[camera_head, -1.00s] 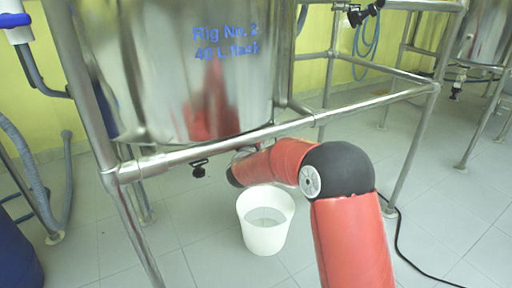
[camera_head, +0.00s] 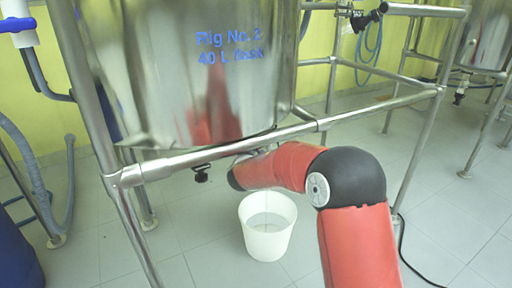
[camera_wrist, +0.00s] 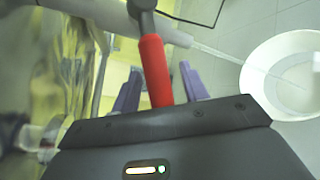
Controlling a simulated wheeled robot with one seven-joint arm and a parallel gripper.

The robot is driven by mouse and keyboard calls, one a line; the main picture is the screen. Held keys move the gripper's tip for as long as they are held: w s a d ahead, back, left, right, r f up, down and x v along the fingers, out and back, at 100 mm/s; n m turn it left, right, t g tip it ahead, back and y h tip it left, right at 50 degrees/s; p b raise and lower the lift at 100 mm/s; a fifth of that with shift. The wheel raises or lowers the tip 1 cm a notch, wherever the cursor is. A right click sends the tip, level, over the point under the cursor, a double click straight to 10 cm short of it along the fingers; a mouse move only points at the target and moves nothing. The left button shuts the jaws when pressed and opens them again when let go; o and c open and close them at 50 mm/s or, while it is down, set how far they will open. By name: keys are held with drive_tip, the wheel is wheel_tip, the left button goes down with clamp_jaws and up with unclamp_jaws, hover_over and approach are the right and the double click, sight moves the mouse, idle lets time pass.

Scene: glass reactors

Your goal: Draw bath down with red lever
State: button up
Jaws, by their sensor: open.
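The red lever (camera_wrist: 155,70) shows in the wrist view, joined to a dark fitting on a pale pipe (camera_wrist: 85,12). My gripper (camera_wrist: 160,88) is open, with its purple fingers on either side of the lever; I cannot tell whether they touch it. In the head view the gripper and lever are hidden. The steel bath vessel (camera_head: 165,85), marked "Rig No. 2", stands above my arm. A white bucket (camera_head: 267,242) on the floor has greyish liquid in it. It also shows in the wrist view (camera_wrist: 257,88), where a thin pale streak reaches it from near the pipe end.
A steel frame (camera_head: 215,150) surrounds the vessel, with its front rail close above my arm. A small black knob (camera_head: 201,174) hangs below the rail. A blue drum (camera_head: 17,255) and grey hose (camera_head: 40,180) are at left. A black cable (camera_head: 410,262) lies on the floor at right.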

drive_tip(key=s+r, duration=0.1)
drive_tip(key=s, duration=0.5)
drive_tip(key=shift+s+a+b, duration=0.3)
drive_tip(key=shift+b, duration=0.05)
drive_tip(key=shift+r, duration=0.1)
drive_tip(key=shift+c, duration=0.4)
